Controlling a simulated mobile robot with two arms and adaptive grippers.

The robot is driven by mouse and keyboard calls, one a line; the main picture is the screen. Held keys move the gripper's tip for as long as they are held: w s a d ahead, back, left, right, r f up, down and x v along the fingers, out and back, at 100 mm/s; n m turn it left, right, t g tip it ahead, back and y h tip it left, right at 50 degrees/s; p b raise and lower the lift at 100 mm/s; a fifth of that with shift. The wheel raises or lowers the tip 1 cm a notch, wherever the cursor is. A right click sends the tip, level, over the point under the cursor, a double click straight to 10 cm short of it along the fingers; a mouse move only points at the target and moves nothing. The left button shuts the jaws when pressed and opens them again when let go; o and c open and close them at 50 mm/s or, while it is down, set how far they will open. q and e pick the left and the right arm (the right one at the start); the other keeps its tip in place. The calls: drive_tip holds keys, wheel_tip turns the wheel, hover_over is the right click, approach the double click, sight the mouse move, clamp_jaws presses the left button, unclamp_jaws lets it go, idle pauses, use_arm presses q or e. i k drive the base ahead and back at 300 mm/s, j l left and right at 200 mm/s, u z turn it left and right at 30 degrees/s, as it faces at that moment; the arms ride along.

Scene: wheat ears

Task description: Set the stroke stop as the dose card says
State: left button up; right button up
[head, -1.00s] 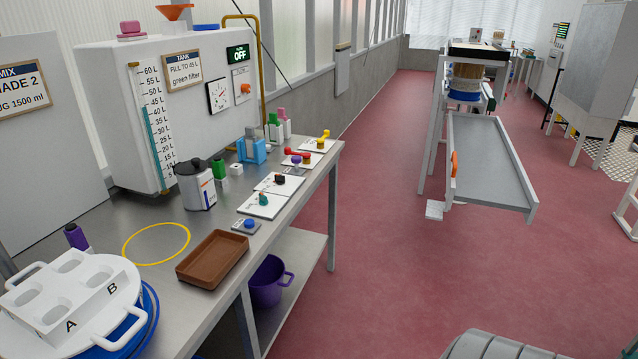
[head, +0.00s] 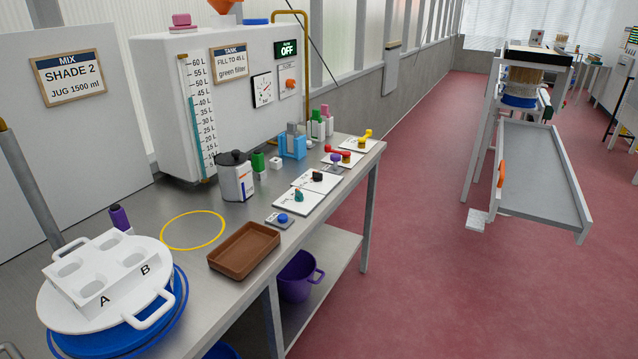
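Neither gripper is in view. No card marked as a dose card can be made out, and I cannot tell which part is the stroke stop. A framed card (head: 69,81) on the left panel reads "MIX SHADE 2 JUG 1500 ml". A framed card (head: 229,63) on the white tank (head: 158,75) reads "TANK FILL TO 45 L green filter". A grey lidded jug (head: 236,180) stands on the metal bench (head: 160,205). Behind it are a green block (head: 257,162) and a blue device (head: 292,145). White plates with small coloured knobs and levers lie along the bench's right edge.
A white holder (head: 110,270) marked A and B sits on a blue round base at the near left. A brown tray (head: 243,262) lies at the front edge, beside a yellow ring (head: 193,213). A purple bucket (head: 296,282) is on the lower shelf.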

sight(317, 177)
drive_tip(key=u, duration=2.05)
drive_tip(key=l+z, duration=0.1)
drive_tip(key=l, duration=1.9)
drive_tip(key=i, duration=0.05)
